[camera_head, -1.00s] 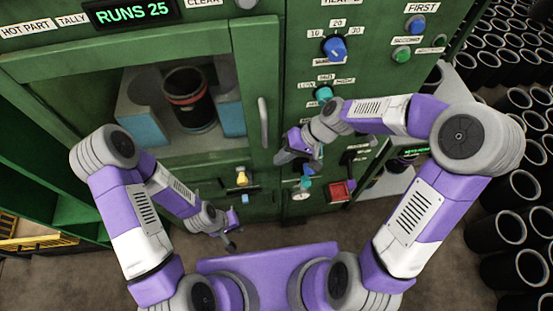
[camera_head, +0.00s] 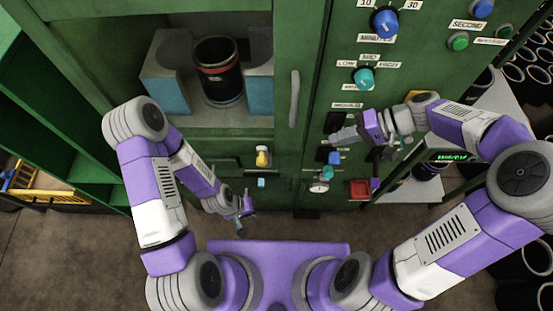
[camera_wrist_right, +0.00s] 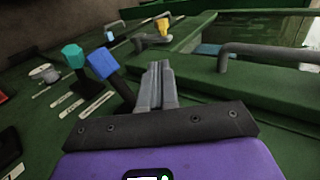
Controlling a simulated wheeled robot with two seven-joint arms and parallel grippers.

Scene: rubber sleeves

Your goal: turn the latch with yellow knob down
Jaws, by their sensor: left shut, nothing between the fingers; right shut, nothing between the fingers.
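The latch with the yellow knob (camera_head: 263,156) is on the green cabinet front, below the window door. The yellow knob also shows near the top of the right wrist view (camera_wrist_right: 163,27), beyond my fingertips. My right gripper (camera_head: 335,137) is shut and empty in front of the control panel, right of the yellow knob and apart from it. In the right wrist view its fingers (camera_wrist_right: 157,85) are pressed together. My left gripper (camera_head: 245,215) is shut and empty, low in front of the cabinet, below the yellow knob. The latch's exact angle is too small to tell.
A blue knob (camera_wrist_right: 102,62) and a teal knob (camera_wrist_right: 72,55) stand close left of my right fingers. The door handle (camera_head: 294,98) sticks out between window and panel. A red button (camera_head: 360,189) is low on the panel. Black sleeves (camera_head: 520,262) stand at right.

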